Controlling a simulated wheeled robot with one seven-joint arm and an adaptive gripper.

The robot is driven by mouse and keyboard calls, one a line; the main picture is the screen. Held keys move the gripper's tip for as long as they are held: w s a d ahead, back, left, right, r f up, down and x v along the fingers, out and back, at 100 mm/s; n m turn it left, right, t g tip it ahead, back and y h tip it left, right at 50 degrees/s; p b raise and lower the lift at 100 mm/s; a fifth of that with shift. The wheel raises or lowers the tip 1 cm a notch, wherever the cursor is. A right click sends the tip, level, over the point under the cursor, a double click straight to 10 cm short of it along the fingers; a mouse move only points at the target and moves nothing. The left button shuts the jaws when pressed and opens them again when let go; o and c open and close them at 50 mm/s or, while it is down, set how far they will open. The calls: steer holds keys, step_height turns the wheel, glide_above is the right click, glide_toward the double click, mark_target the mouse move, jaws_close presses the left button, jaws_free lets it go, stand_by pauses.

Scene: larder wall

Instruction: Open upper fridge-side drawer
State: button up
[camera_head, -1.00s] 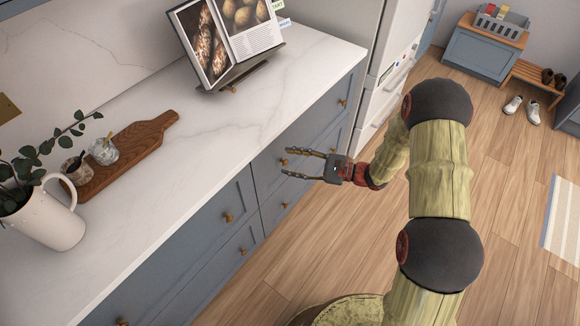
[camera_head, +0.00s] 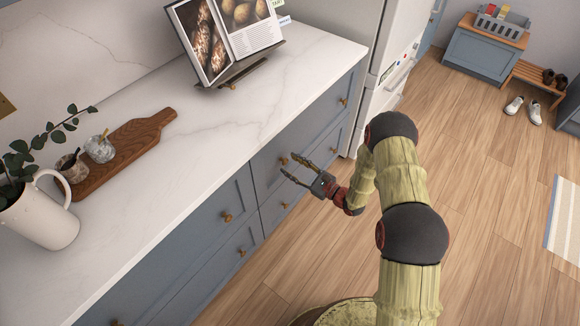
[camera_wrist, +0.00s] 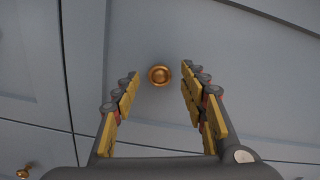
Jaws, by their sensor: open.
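The upper fridge-side drawer (camera_head: 318,118) is a blue-grey front below the worktop, beside the fridge, and looks shut. It has a brass knob (camera_head: 343,102) towards the fridge and another brass knob (camera_head: 284,160) at its near end. My gripper (camera_head: 293,165) is open and empty in front of the near knob. In the wrist view the round brass knob (camera_wrist: 159,75) lies ahead, between the two spread fingertips, with clear space on each side. Whether the fingertips reach past it in depth I cannot tell.
Below is another drawer with a brass knob (camera_head: 285,205). More blue drawers (camera_head: 205,235) run to the left. The white worktop (camera_head: 200,160) overhangs above, holding a cookbook stand (camera_head: 255,65), wooden board (camera_head: 125,150) and white jug (camera_head: 45,215).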

steer(key=shift+w+a, duration=0.4)
steer(key=shift+a, duration=0.05)
steer(key=c, duration=0.4)
steer(key=c, duration=0.7)
jaws_close()
